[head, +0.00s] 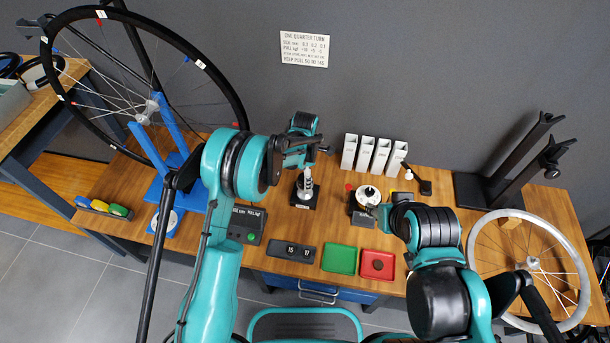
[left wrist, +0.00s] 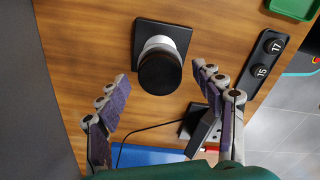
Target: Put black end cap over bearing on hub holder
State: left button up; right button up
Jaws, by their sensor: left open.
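The hub holder is a black square base (head: 313,202) on the wooden table, with a silver hub (head: 304,190) upright on it. In the left wrist view the base (left wrist: 147,30) and pale hub (left wrist: 158,44) show from above. A round black end cap (left wrist: 160,74) appears over the hub's top; whether it is fully seated cannot be told. The bearing is hidden. My left gripper (head: 303,165) is above the holder, its open fingers (left wrist: 160,78) spread either side of the cap without touching it. My right gripper (head: 378,213) is beside a round white-topped device (head: 368,194); its fingers are unclear.
White upright holders (head: 365,155) stand behind. Green (head: 339,258) and red (head: 377,264) trays and a black block marked 15 and 17 (head: 291,251) lie at the front. A black box (head: 246,224) is left of the holder. A wheel stands left (head: 68,98); another rim (head: 476,247) is right.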

pick_arm(q)
jog(key=shift+r+p, duration=0.45)
jog(key=shift+r, duration=0.05)
jog(key=s+a+r+m+t+p, duration=0.1)
jog(key=s+a+r+m+p, duration=0.15)
jog(key=r, duration=0.85)
jog(key=s+a+r+m+t+p, duration=0.1)
jog(key=s+a+r+m+p, duration=0.15)
jog(key=r, duration=0.85)
jog(key=s+a+r+m+t, duration=0.3)
jog(key=s+a+r+m, duration=0.55)
jog(key=s, duration=0.35)
jog(key=s+a+f+m+t, duration=0.1)
jog(key=s+a+m, duration=0.3)
jog(key=s, duration=0.5)
jog(key=shift+s+a+f+m+t+b, duration=0.15)
jog(key=shift+s+f+m+t+b, duration=0.35)
jog(key=shift+m, duration=0.85)
jog(key=shift+w+r, duration=0.15)
